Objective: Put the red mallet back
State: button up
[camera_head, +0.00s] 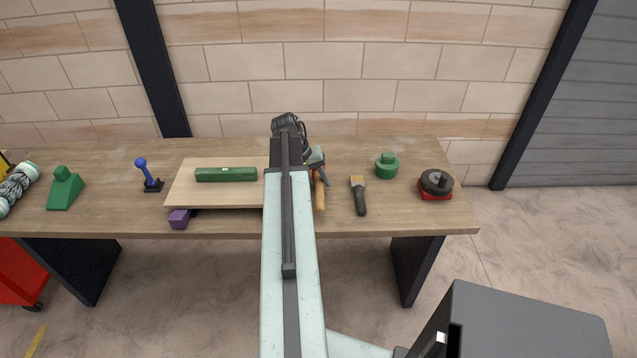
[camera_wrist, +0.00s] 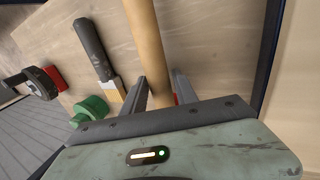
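The red mallet lies near the middle of the table in the head view, its wooden handle (camera_head: 320,197) pointing to the front edge. My gripper (camera_head: 317,160) is down over it at the end of my outstretched arm, which hides part of it. In the wrist view the handle (camera_wrist: 150,45) runs between the two fingers of my gripper (camera_wrist: 158,82), one on each side. A sliver of the red head (camera_wrist: 177,98) shows by the right finger; the palm hides the rest. I cannot tell whether the fingers press on the handle.
To the right are a brush (camera_head: 359,195), a green knob-like piece (camera_head: 387,166) and a red and black tool (camera_head: 436,185). To the left are a wooden board (camera_head: 215,197) with a green bar (camera_head: 226,174), a purple block (camera_head: 180,219) and a blue joystick (camera_head: 144,170).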

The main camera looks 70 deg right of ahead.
jog(key=shift+o, duration=0.4)
jog(key=p+v, duration=1.1)
jog(key=v, duration=0.1)
jog(key=w+a+n, duration=0.1)
jog(key=w+a, duration=0.2)
jog(key=w, duration=0.1)
jog(key=w+a, duration=0.3)
jog(key=w+a+n+t, duration=0.1)
jog(key=w+a, duration=0.2)
jog(key=w, duration=0.1)
jog(key=shift+w+f+n, duration=0.3)
jog(key=w+a+n+t, duration=0.2)
jog(key=w+a+n, duration=0.2)
jog(key=w+a, duration=1)
jog(key=w+a+n+y, duration=0.1)
jog(key=w+a+n, duration=0.1)
jog(key=a, duration=1.5)
jog(key=w+a+f+n+t+y, duration=0.1)
jog(key=a+n, duration=0.4)
jog(key=a, duration=1.3)
jog(key=shift+w+a, duration=0.3)
jog(key=shift+w, duration=0.2)
